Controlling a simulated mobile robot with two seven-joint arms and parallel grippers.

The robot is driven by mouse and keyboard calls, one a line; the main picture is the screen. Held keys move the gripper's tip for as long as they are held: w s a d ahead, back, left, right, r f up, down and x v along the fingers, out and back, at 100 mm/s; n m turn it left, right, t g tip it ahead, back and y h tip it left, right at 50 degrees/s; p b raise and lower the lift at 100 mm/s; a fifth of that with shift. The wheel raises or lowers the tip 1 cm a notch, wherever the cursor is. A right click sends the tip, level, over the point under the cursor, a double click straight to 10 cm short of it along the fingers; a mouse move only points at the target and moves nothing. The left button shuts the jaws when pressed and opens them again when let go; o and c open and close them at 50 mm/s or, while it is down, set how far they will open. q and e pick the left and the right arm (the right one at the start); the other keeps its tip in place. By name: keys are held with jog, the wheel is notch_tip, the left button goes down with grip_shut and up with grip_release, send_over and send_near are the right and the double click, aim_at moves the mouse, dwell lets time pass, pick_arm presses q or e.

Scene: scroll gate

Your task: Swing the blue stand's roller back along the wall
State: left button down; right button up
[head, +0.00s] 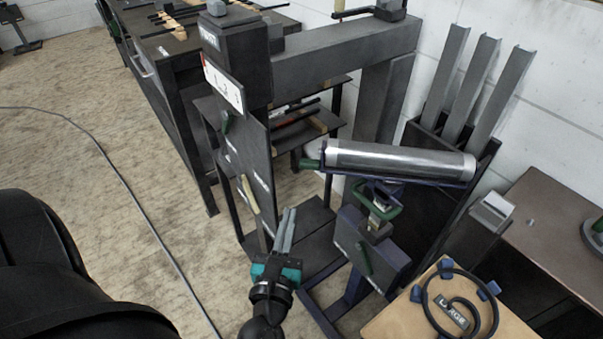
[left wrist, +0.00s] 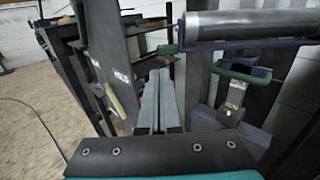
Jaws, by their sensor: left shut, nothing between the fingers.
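The blue stand (head: 350,247) stands right of center in the head view, in front of the dark gate frame. Its metal roller (head: 397,160) lies roughly level across the top, pointing right toward the metal channels by the wall. A green handle (head: 382,208) sits below the roller, and a green tip (head: 310,164) shows at the roller's left end. In the left wrist view the roller (left wrist: 250,24) is at the upper right. My left gripper (head: 285,230) is shut and empty, left of the stand and below the roller's left end, apart from both. My right gripper is not in view.
The dark gate post (head: 240,140) with hanging panels stands just left of my gripper. Upright metal channels (head: 470,85) lean in a dark rack at the right. The carpet at left is clear except for a cable (head: 130,190).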

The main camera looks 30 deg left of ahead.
aim_at(301, 165)
pick_arm(q)
jog(key=x, duration=1.1)
jog(key=shift+w+a, duration=0.1)
jog(key=shift+w, duration=0.2)
jog(key=shift+w+a, duration=0.15)
jog(key=shift+w, duration=0.25)
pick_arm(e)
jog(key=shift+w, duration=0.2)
pick_arm(q)
jog(key=shift+w+a, duration=0.1)
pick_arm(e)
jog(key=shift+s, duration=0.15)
